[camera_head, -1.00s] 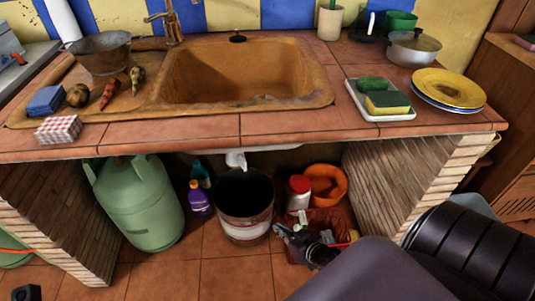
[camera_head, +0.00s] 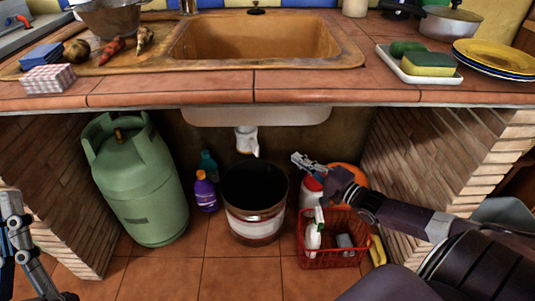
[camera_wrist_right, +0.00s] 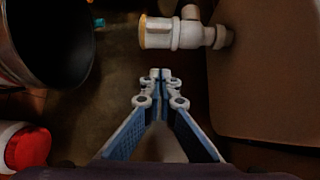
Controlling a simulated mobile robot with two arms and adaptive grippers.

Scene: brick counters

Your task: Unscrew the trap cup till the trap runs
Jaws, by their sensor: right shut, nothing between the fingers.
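The white trap (camera_head: 247,141) hangs under the sink, above the open black bucket (camera_head: 254,190). In the right wrist view, the trap cup (camera_wrist_right: 155,32) is the wide end of the trap, with a yellowish rim, pointing towards the bucket side. My right gripper (camera_head: 297,158) is under the counter, to the right of the trap and apart from it. Its fingertips (camera_wrist_right: 160,74) are together and empty in the right wrist view. My left gripper (camera_head: 14,225) shows partly at the left edge, far from the trap; its fingers are unclear.
A green gas bottle (camera_head: 136,180) and a purple bottle (camera_head: 205,192) stand left of the bucket. A red basket (camera_head: 330,254) with bottles and an orange tub (camera_head: 349,176) are at the right. Brick walls (camera_head: 440,165) bound the space; the sink underside (camera_wrist_right: 265,70) is close above.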

